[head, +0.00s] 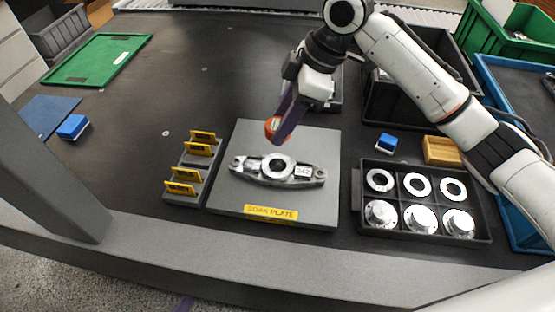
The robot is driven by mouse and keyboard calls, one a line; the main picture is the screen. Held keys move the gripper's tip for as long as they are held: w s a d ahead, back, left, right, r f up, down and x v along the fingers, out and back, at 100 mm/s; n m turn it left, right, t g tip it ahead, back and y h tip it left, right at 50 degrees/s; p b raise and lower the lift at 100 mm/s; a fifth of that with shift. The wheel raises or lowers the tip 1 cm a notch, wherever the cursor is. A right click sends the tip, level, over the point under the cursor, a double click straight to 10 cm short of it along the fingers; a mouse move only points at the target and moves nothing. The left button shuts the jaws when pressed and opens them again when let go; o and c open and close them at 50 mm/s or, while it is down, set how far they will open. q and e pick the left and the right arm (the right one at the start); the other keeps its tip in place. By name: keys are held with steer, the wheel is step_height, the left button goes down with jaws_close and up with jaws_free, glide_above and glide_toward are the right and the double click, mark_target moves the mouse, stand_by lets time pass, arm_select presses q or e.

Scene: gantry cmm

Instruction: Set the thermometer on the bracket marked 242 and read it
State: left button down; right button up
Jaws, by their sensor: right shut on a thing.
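The bracket marked 242 (313,176) is a grey metal piece with a raised ring, lying on the grey work plate (325,140). An orange-red rounded object with a pale patch, apparently the thermometer (272,126), is in my right gripper (281,128). The gripper's purple fingers are shut on it and partly hide it. It is just behind the bracket's ring in the picture, and it looks held above the plate; its exact height is unclear. No reading can be made out.
A rack with several yellow tags (185,187) stands left of the plate. A dark tray (366,226) with white rings and silver flanged parts lies right. The table's left middle is mostly clear.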

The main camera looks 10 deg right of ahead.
step_height(320, 180, down, 10)
steer(key=shift+r, duration=0.1)
stand_by(0.4)
steer(key=o, duration=1.1)
steer(key=shift+f, duration=0.25)
steer(key=shift+r, duration=0.1)
steer(key=v, duration=1.2)
steer(key=shift+w+r, duration=0.1)
steer(key=shift+a, duration=0.1)
